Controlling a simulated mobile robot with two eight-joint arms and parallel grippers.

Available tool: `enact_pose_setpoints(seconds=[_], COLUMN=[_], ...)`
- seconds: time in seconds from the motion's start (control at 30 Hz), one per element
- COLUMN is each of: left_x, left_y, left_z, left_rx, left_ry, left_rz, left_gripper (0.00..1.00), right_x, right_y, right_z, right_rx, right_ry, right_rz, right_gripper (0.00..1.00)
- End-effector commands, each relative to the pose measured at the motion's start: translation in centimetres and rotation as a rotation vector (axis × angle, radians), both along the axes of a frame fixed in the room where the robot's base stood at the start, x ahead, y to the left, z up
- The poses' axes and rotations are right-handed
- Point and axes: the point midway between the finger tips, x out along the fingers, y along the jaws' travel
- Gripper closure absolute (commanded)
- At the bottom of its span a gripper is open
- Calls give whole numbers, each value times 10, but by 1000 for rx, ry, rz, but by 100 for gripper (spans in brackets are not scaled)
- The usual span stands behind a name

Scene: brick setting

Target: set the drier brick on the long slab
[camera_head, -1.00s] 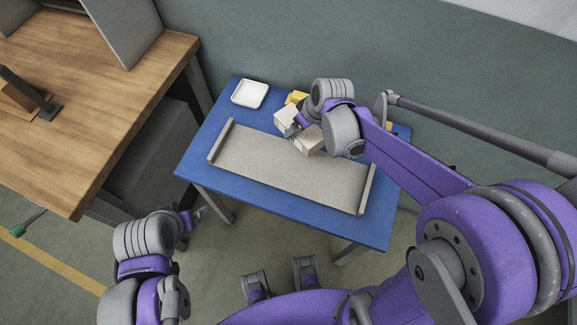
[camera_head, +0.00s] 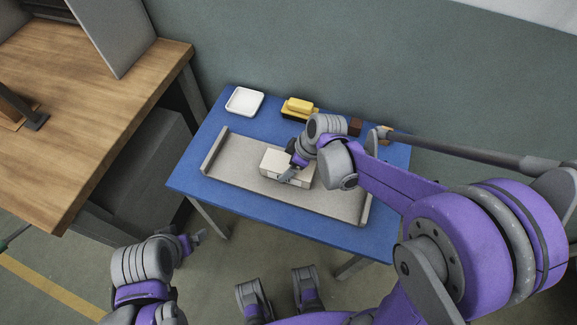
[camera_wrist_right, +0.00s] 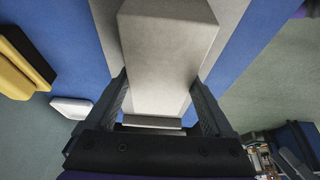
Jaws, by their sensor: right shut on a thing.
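The long slab (camera_head: 225,168) is a grey, flat piece with a raised lip at each short end, lying on the blue table. My right gripper (camera_head: 290,170) is shut across the middle of a pale, cream-grey brick (camera_head: 271,160), which lies level over the middle of the slab. I cannot tell whether the brick touches the slab. In the right wrist view the brick (camera_wrist_right: 165,60) fills the space between the two dark fingers, with the grey slab behind it. My left gripper (camera_head: 197,237) is empty, low in front of the table; its jaws are too small to read.
A white dish (camera_head: 244,102) and a yellow block on a dark base (camera_head: 299,107) stand at the table's back. A dark brown block (camera_head: 354,126) is behind my right arm. A wooden bench (camera_head: 95,110) stands left. The slab's left part is clear.

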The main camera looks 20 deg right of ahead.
Motion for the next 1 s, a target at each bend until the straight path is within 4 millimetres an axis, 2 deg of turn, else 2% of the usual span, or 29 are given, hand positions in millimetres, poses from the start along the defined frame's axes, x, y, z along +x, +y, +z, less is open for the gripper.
enact_pose_setpoints(seconds=[0.1, 0.47, 0.5, 0.57, 0.83, 1.0], left_x=[0, -1, -1, -1, 0, 0], left_y=[0, 0, 0, 0, 0, 0], left_z=[-3, -5, -5, -5, -3, 2], left_rx=[0, 0, 0, 0, 0, 0], left_ry=[1, 2, 2, 2, 1, -1], left_rz=[0, 0, 0, 0, 0, 0], left_gripper=[8, 8, 8, 8, 8, 8], right_x=[0, 0, 0, 0, 0, -4], right_y=[0, 0, 0, 0, 0, -6], right_z=[-11, -15, -15, -14, -12, 6], right_rx=[0, 0, 0, 0, 0, 0], right_ry=[0, 0, 0, 0, 0, 0], right_rz=[0, -1, 0, 0, 0, -2], right_gripper=[98, 98, 9, 0, 0, 0])
